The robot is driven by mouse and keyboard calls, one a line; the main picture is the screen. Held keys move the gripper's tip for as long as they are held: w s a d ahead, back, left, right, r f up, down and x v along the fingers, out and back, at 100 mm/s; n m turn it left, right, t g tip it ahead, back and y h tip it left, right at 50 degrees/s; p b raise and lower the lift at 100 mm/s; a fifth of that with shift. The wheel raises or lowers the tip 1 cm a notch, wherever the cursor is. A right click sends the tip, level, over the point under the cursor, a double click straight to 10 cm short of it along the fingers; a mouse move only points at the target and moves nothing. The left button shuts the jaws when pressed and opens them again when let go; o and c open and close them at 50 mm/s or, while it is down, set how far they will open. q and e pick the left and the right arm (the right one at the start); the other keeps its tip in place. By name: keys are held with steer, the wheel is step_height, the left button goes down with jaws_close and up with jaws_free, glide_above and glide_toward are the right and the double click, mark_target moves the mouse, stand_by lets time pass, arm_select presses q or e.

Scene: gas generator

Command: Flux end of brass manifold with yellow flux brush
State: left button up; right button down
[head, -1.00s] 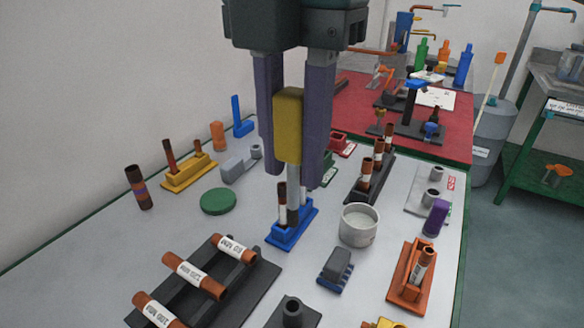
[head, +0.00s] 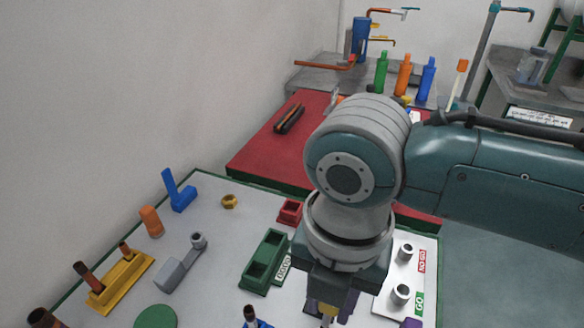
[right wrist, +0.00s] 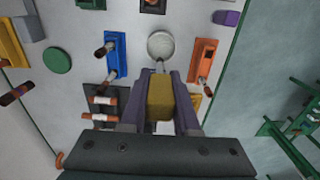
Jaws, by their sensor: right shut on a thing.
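My right gripper (right wrist: 159,78) is shut on the yellow flux brush (right wrist: 160,98). In the right wrist view the brush's pale tip lies close to the near rim of a round white pot (right wrist: 160,44); I cannot tell whether they touch. In the head view my right arm hides much of the table, and only a bit of the yellow brush (head: 327,309) shows at the bottom edge. A small brass-coloured fitting (head: 230,201) lies at the back left of the table; I cannot tell whether it is the manifold. My left gripper is not in view.
A blue stand (right wrist: 116,60) and an orange stand (right wrist: 204,60) flank the pot. A green disc (head: 156,317), a yellow stand (head: 122,282) and a green holder (head: 264,262) stand on the grey table. A red-topped table (head: 262,145) is behind.

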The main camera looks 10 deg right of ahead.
mark_target(327, 326)
steer(key=shift+f, duration=0.1)
steer(key=shift+s, duration=0.15)
step_height(327, 326, down, 6)
steer(key=b, duration=0.4)
stand_by(0.3)
steer(key=shift+r, duration=0.2)
stand_by(0.4)
steer(key=shift+p, duration=0.3)
stand_by(0.6)
steer(key=shift+f, duration=0.15)
